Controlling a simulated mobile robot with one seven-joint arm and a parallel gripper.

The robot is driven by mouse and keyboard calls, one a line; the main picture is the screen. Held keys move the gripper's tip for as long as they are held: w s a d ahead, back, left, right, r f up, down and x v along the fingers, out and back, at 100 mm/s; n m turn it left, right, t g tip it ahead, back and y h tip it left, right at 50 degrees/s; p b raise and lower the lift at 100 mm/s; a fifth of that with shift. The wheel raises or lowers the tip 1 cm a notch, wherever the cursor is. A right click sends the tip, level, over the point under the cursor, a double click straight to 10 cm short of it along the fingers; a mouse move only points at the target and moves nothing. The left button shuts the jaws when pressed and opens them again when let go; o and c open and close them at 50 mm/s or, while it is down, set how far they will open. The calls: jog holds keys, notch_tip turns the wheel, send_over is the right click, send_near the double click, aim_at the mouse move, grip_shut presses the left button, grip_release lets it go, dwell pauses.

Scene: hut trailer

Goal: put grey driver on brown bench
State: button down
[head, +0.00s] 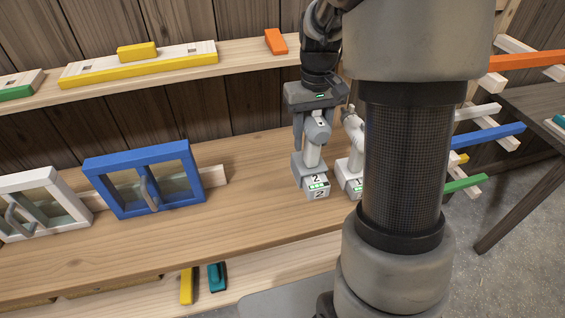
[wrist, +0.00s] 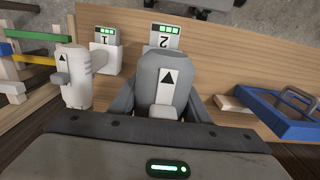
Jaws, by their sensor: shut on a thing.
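The grey driver (head: 313,152) is a power tool with a light grey middle and a dark grey head. It stands upright at the white dock marked 2 (head: 318,192) on the light-wood bench (head: 245,215). My gripper (head: 313,122) comes down from above and is shut on its upper part. In the wrist view, the driver (wrist: 168,80) lies between my two fingers, with a black arrow on it. I cannot tell whether its foot is fully seated in the dock. A dark brown bench (head: 517,100) stands at the right, partly cut off by the frame.
A white driver (head: 353,135) stands close at the right, at a dock marked 1 (head: 353,182). A blue framed window (head: 145,178) and a white one (head: 35,205) are at the left. A rack with coloured bars (head: 490,137) is at the right. A shelf (head: 165,62) runs behind.

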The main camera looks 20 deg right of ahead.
aim_at(309, 163)
jog(key=shift+f, duration=4.7)
jog(key=c, duration=1)
grip_release()
jog(key=shift+f, duration=0.1)
